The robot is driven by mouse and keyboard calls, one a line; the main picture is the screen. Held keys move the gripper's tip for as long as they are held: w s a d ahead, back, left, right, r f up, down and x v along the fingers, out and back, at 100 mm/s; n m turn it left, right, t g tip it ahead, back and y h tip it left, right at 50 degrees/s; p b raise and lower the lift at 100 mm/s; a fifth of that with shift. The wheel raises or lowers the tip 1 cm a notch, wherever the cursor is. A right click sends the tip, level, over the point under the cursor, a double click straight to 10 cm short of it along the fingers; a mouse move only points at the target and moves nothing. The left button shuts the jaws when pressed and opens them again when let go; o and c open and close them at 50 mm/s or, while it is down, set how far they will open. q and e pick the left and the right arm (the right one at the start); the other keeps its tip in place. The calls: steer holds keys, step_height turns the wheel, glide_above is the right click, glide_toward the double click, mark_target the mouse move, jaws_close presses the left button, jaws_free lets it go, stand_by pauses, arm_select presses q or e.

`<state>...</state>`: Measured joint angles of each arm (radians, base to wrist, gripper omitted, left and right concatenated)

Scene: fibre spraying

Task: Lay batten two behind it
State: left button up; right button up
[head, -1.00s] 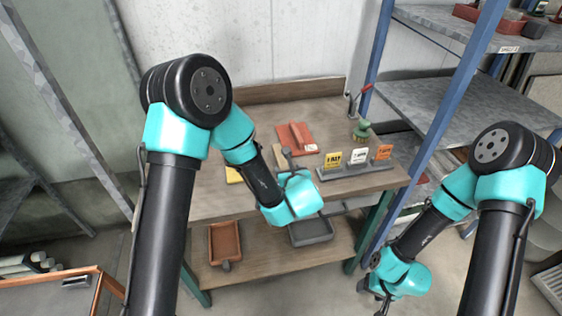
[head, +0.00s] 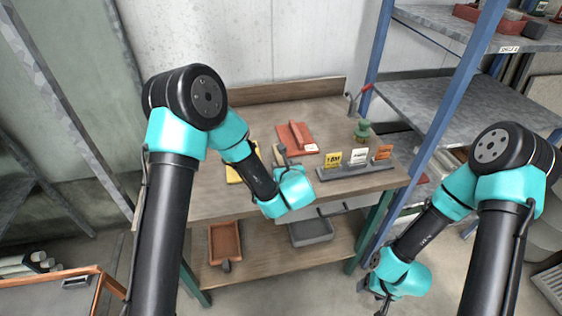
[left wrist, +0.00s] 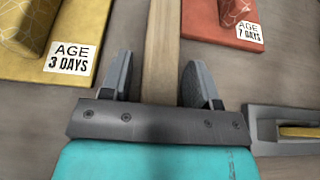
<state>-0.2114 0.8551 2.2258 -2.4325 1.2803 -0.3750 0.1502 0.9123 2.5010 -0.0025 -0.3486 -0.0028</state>
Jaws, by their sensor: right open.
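A pale wooden batten (left wrist: 163,35) lies on the bench in the left wrist view, running away between the fingers of my left gripper (left wrist: 158,75). The fingers are open, one on each side of it, with a gap visible at the left finger. Whether they touch it is unclear. In the head view my left gripper (head: 284,153) is low over the bench, partly hidden by its own wrist. No second batten can be told apart. My right gripper (head: 380,298) hangs open and empty at the lower right, off the bench.
A rack with cards (head: 350,170) and a green item (head: 362,132) stand at right. Trays (head: 225,243) sit on the lower shelf.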

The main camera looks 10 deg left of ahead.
arm_select(q)
steer(key=c, duration=0.9)
steer(key=shift+r, duration=0.1)
